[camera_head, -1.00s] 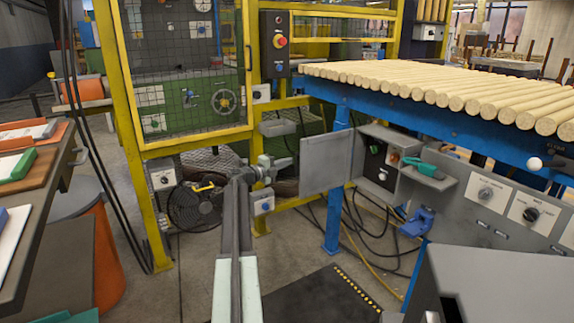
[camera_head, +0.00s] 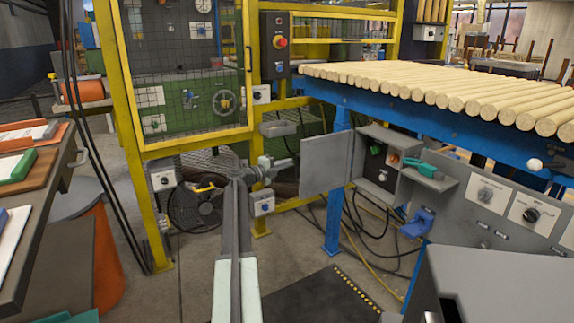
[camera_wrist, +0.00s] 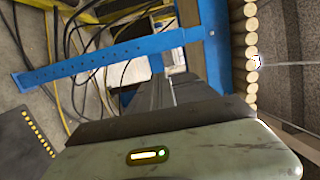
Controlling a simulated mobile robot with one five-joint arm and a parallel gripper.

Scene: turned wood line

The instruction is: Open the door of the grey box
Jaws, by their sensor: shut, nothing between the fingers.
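The grey box (camera_head: 399,191) is mounted under the roller table, right of the blue leg. Its flat grey door (camera_head: 326,164) stands swung out to the left, and the inside with a dark panel and a green knob shows. My gripper (camera_head: 290,162) is shut and empty, just left of the door's free edge. I cannot tell whether it touches the door. In the wrist view I cannot clearly make out the door.
A blue leg (camera_head: 338,225) stands below the door, with loose cables around it. Wooden rods (camera_head: 450,88) lie on the table above. A yellow-framed mesh guard (camera_head: 185,70) stands behind my arm. A dark mat (camera_head: 315,300) lies on the floor.

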